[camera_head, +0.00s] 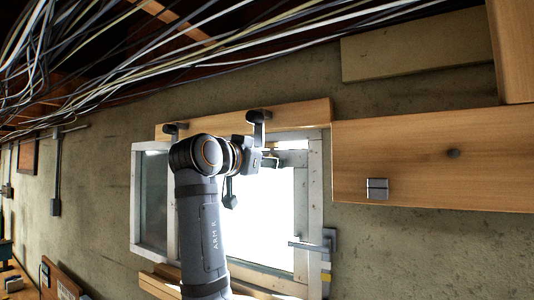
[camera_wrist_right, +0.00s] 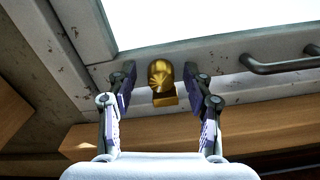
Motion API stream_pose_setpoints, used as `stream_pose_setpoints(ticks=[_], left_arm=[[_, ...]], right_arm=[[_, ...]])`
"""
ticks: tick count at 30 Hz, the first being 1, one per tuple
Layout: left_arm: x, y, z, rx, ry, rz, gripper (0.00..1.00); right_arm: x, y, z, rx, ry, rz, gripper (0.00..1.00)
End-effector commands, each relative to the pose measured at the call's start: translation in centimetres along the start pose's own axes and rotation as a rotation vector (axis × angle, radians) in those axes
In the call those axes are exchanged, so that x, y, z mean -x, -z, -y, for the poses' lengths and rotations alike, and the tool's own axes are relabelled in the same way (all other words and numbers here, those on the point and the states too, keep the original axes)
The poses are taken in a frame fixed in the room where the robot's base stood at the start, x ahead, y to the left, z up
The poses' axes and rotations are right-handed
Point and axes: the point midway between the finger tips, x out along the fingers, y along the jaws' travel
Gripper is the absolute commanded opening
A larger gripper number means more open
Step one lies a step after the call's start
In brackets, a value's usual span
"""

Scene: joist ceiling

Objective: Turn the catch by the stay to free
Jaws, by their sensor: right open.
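A brass-coloured catch (camera_wrist_right: 162,88) with a rounded knob sits on the pale window frame (camera_wrist_right: 230,60) in the right wrist view. My right gripper (camera_wrist_right: 160,76) is open, with one finger on each side of the catch. I cannot tell whether either finger touches it. A dark bar (camera_wrist_right: 285,64), which may be the stay, is on the frame to the right. In the head view my right gripper (camera_head: 268,161) is at the top of the bright window (camera_head: 265,215). The catch cannot be made out there. My left gripper is not in view.
A wooden beam (camera_head: 300,115) with dark brackets runs above the window. A lever handle (camera_head: 328,243) is at the window's lower right. A wide wooden board (camera_head: 420,150) is on the right wall. Many loose cables (camera_head: 200,57) hang under the ceiling.

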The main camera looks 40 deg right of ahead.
Motion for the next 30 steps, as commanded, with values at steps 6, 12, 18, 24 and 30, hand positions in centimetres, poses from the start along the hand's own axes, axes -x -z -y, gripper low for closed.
stream_pose_setpoints(ticks=[6, 12, 18, 24, 30], left_arm=[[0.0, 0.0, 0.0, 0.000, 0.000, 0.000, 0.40], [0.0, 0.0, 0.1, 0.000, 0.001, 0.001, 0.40], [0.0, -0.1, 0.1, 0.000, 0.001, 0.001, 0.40], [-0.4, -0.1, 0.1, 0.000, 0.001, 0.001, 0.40], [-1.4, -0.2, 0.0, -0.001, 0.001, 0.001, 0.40]], right_arm=[[-0.1, -0.1, 0.0, 0.000, 0.001, 0.000, 0.51], [-0.1, -0.1, 0.0, 0.000, 0.001, 0.000, 0.30], [-0.1, -0.1, 0.0, 0.000, 0.001, 0.000, 0.02], [-0.1, -0.2, -0.1, 0.059, 0.000, 0.000, 0.00], [-0.1, -0.2, -0.2, 0.333, 0.000, 0.000, 0.00]])
